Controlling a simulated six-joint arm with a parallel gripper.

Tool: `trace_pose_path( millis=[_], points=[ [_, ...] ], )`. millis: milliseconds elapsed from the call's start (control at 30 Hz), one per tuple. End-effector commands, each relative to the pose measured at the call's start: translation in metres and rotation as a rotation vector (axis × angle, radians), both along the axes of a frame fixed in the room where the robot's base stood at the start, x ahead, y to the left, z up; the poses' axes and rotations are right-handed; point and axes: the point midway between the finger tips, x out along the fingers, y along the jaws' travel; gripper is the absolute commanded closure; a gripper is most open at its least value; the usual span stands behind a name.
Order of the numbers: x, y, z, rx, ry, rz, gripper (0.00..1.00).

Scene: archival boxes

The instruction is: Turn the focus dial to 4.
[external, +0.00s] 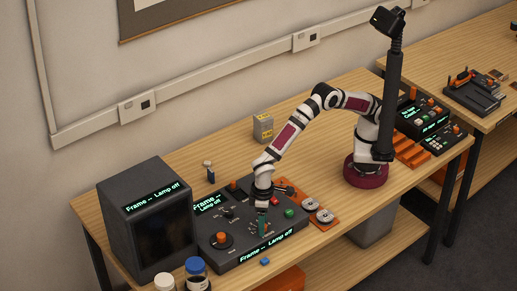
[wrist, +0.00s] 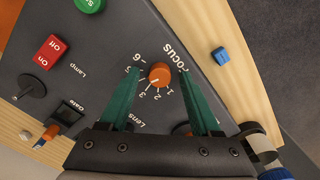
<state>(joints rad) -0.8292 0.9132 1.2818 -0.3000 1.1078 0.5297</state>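The focus dial (wrist: 159,73) is an orange knob on the dark grey panel, with the word FOCUS and numbers printed around it. Numbers 1, 2, 3 and 6 are readable; the left finger covers part of the scale. A pale mark on the knob seems to point near 3, but it is too small to be sure. My gripper (wrist: 159,84) has its green fingers apart, one on each side of the dial, with gaps visible between them and the knob. In the external view my gripper (external: 262,226) points down at the panel and hides the dial.
The console (external: 240,253) also carries a red lamp switch (wrist: 49,52), a green button (wrist: 89,4) and another orange knob (external: 222,238). A blue block (wrist: 220,55) lies on the table in front. A dark monitor box (external: 150,220) and bottles (external: 197,272) stand left.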

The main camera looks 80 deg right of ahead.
Motion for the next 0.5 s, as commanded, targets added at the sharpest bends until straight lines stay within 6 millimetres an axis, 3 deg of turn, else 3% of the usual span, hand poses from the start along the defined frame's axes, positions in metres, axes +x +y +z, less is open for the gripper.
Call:
trace_pose_path(
  millis=[267,367,500],
  points=[
    [0.000,0.000,0.007,0.001,-0.002,0.001,0.36],
    [0.001,0.001,0.026,0.002,-0.003,0.000,0.36],
    [0.001,0.001,0.069,0.005,-0.004,0.000,0.36]
  ],
)
